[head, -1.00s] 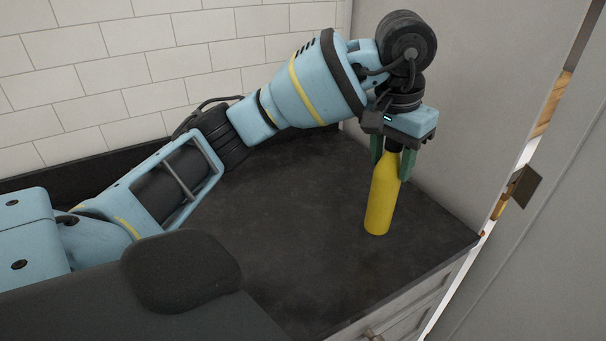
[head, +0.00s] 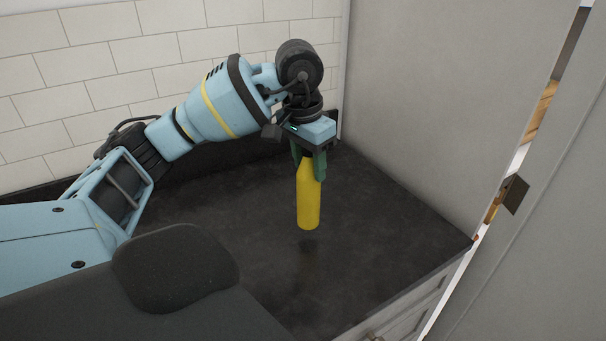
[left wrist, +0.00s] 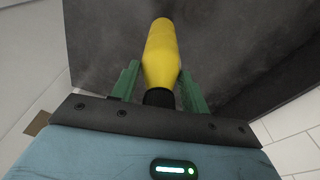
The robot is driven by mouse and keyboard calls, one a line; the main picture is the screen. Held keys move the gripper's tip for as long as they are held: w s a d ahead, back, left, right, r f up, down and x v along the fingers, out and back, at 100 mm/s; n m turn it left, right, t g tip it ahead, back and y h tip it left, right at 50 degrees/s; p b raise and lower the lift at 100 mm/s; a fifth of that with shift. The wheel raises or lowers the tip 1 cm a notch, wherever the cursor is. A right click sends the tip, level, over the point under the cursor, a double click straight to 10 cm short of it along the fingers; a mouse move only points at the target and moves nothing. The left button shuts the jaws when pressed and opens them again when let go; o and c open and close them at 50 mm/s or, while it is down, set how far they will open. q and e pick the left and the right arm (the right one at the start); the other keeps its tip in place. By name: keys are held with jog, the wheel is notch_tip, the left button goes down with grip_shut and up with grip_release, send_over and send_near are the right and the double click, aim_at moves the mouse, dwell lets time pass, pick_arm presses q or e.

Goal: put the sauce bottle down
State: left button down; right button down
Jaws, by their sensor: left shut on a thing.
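The sauce bottle (head: 308,198) is yellow and hangs upright in the head view. My left gripper (head: 310,168) is shut on its top end, with green fingers on both sides. A dark shadow lies on the dark countertop (head: 390,230) just below the bottle, with a gap between them, so the bottle is a little above the surface. In the left wrist view the bottle (left wrist: 161,58) points away from my gripper (left wrist: 160,90), and its dark neck is between the fingers. My right gripper is not in view.
The countertop around the bottle is clear. A white tiled wall (head: 150,60) is behind it, and a grey panel (head: 440,100) stands along its right side. The counter's front edge, with drawers (head: 410,310) below, is at the lower right.

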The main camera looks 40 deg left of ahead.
aim_at(305, 178)
pick_arm(q)
jog(key=shift+s+a, duration=0.2)
jog(key=shift+a, duration=0.2)
notch_tip(305, 178, down, 3)
jog(key=shift+f+p, duration=0.1)
jog(key=shift+p, duration=0.3)
jog(key=shift+f, duration=0.15)
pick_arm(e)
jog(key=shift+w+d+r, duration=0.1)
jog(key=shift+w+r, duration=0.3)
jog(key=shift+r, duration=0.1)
pick_arm(q)
jog(key=shift+f, duration=0.1)
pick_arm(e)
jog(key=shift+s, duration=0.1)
pick_arm(q)
jog(key=shift+f, duration=0.15)
jog(key=c, duration=0.7)
grip_release()
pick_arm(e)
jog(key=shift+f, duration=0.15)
